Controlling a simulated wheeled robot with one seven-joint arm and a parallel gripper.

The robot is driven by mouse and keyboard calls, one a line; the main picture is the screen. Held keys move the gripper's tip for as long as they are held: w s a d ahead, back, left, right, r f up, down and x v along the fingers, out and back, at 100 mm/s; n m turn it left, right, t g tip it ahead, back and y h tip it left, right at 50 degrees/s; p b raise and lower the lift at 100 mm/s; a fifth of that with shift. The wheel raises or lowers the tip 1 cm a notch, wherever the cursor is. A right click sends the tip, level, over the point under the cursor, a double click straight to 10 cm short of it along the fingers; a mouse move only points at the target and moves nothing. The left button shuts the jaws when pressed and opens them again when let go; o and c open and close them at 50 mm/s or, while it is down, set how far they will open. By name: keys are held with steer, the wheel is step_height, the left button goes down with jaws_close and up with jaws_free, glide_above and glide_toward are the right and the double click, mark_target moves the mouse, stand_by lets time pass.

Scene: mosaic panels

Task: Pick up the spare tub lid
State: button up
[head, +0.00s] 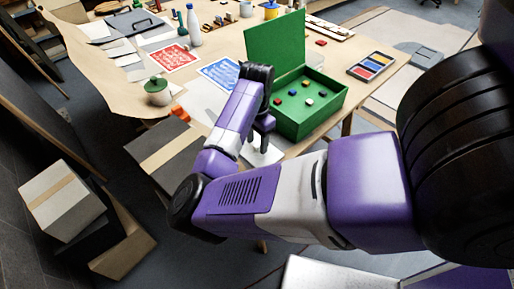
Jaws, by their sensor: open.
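My gripper (262,136) hangs over the table's near edge, just left of the open green box (307,125). Its dark fingers are small and partly hidden by my arm, and it is open. A pale flat piece (264,157) lies at the table edge just below the fingers. It may be the spare tub lid, but I cannot tell for sure. I cannot tell whether the fingers touch it. A pale jar with a green lid (157,92) stands on the left part of the table.
The green box has its lid raised and holds several small coloured blocks. A dark tray with coloured sections (372,66) lies to its right. Red (170,57) and blue (220,73) printed sheets and a white bottle (193,25) are behind. Boxes (60,199) are stacked on the floor at left.

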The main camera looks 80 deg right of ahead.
steer(key=shift+f, duration=0.35)
jaws_close()
steer(key=shift+r, duration=0.1)
